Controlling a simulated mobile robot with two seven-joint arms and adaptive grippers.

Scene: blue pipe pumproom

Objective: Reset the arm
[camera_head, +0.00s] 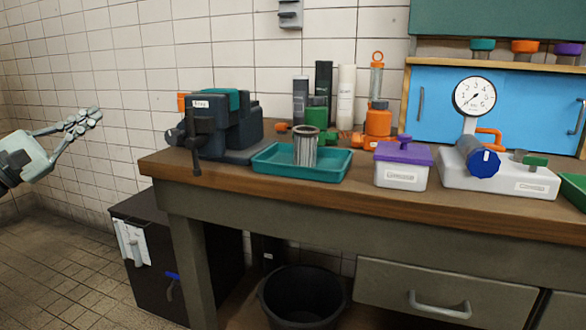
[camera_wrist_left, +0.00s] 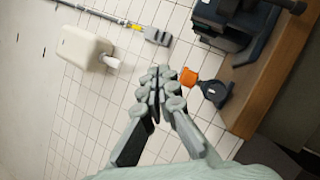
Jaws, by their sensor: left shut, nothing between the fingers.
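My left gripper (camera_head: 84,122) is at the left of the head view, in front of the tiled wall and clear of the bench. Its fingers are together and empty. In the left wrist view the same gripper (camera_wrist_left: 157,85) points away from the camera with its fingertips touching. It is apart from everything around it. My right gripper does not show in either view.
A wooden workbench (camera_head: 350,190) fills the middle and right. On it stand a dark vise (camera_head: 225,130), a teal tray (camera_head: 275,172) with a metal cylinder (camera_head: 305,146), a purple-lidded box (camera_head: 402,165) and a gauge unit (camera_head: 475,96). A black bin (camera_head: 300,290) is below.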

